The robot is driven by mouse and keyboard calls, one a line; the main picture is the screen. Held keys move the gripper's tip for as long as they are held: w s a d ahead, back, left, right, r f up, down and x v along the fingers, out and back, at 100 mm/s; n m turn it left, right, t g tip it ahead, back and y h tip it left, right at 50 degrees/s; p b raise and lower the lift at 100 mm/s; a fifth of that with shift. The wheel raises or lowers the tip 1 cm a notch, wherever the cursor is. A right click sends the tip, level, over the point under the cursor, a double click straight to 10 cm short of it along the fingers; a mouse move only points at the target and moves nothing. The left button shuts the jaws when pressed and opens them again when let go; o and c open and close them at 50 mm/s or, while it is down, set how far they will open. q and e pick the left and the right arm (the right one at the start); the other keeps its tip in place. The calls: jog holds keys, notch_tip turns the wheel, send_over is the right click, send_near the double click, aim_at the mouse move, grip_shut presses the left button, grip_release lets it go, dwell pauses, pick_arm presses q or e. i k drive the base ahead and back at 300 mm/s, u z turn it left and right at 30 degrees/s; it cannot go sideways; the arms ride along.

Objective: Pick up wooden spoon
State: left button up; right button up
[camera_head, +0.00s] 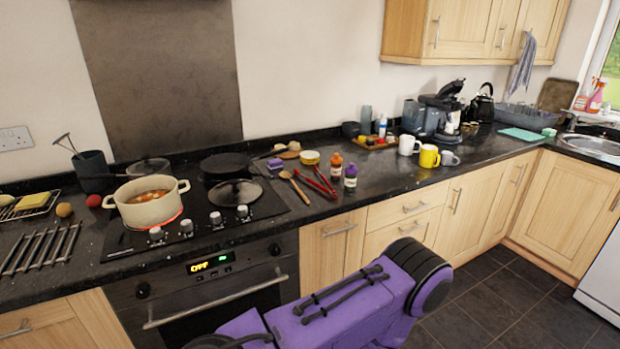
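The wooden spoon (297,187) lies on the dark granite counter, just right of the hob. Its bowl points back and its handle angles toward the front edge. Red-handled tongs (318,184) lie close to its right. A purple link of one of my arms shows low in the middle, in front of the oven and drawers, well apart from the spoon. Neither gripper is in view.
A cream pot (145,210) of food stands on the hob (190,236), over a glowing red ring. Orange (336,165) and purple (351,176) bottles stand right of the tongs. A purple sponge (274,163) lies behind the spoon. Bare counter (385,177) lies farther right.

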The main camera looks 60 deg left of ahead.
aim_at(285, 174)
jog(key=u, duration=0.4)
jog(key=i, duration=1.05)
jog(key=u, duration=0.75)
